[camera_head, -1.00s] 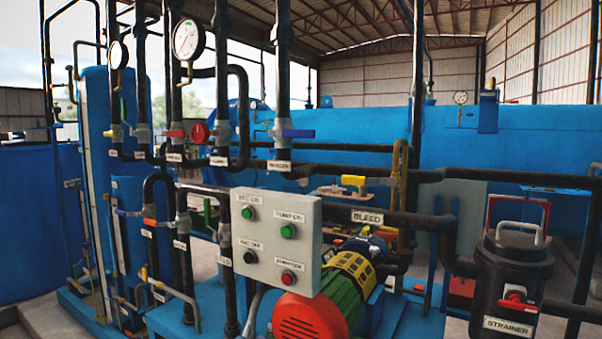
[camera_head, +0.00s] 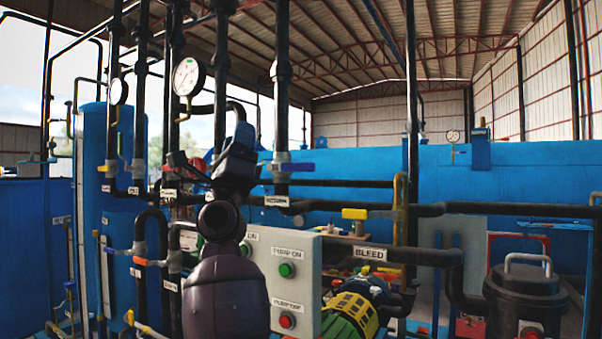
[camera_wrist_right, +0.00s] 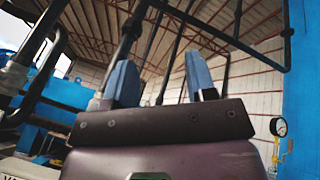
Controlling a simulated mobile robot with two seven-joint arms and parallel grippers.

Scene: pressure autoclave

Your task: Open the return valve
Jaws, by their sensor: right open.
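I cannot read which valve is labelled return. In the head view a valve with a blue lever (camera_head: 297,167) sits on a black vertical pipe, above a small white label too blurred to read. A valve with a yellow lever (camera_head: 355,214) stands lower and to its right, above the "BLEED" label. My right gripper (camera_head: 241,140) is raised in front of the pipes, left of the blue lever in the picture. In the right wrist view its two blue fingers (camera_wrist_right: 160,80) are apart with nothing between them. My arm hides part of the piping and panel. My left gripper is not in view.
A grey button panel (camera_head: 296,260) stands close behind my right arm. A pressure gauge (camera_head: 187,77) and several vertical black pipes are near the gripper. A green and yellow motor (camera_head: 357,305) and a black strainer (camera_head: 525,290) are at lower right.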

